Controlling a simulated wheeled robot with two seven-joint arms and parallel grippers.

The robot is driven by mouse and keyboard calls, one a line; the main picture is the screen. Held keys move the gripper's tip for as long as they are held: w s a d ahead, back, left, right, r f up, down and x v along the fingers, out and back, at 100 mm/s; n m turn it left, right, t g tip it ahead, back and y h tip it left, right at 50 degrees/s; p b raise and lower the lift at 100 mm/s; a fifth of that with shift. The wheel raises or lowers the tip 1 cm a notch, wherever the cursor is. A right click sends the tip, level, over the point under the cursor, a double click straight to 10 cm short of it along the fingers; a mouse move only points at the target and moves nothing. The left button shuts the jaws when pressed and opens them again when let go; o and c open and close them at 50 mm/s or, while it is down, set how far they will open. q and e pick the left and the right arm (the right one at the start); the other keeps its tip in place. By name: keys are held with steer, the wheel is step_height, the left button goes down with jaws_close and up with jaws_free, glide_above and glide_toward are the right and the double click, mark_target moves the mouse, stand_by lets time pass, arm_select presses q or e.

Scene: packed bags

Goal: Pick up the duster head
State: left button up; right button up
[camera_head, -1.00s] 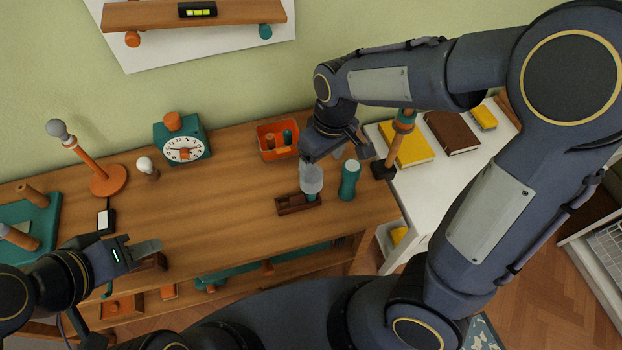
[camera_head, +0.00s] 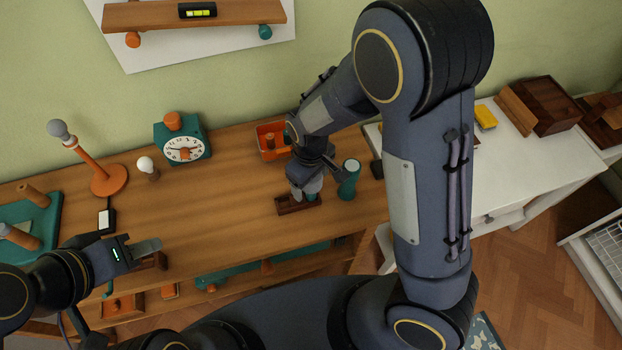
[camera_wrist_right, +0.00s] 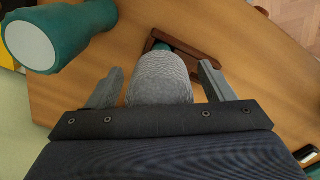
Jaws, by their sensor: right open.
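The duster head (camera_wrist_right: 160,80) is a grey, fuzzy rounded piece in the right wrist view. It stands between the two fingers of my right gripper (camera_wrist_right: 160,88), which are open, with a small gap on each side. In the head view my right gripper (camera_head: 307,191) points down over the small brown wooden tray (camera_head: 288,209) and largely hides the duster head. A teal part (camera_wrist_right: 162,46) shows beyond the duster head, by the tray. My left gripper (camera_head: 147,248) is over the table's front left; its finger gap is unclear.
A teal cylinder (camera_head: 349,180) stands close right of my right gripper; it also shows in the wrist view (camera_wrist_right: 62,38). An orange bin (camera_head: 270,151) is behind. A teal clock (camera_head: 183,148) and orange stand (camera_head: 108,181) are further left. The table's middle (camera_head: 215,205) is clear.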

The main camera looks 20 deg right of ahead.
steer(key=c, duration=1)
steer(key=shift+r, duration=0.1)
steer(key=shift+c, duration=0.2)
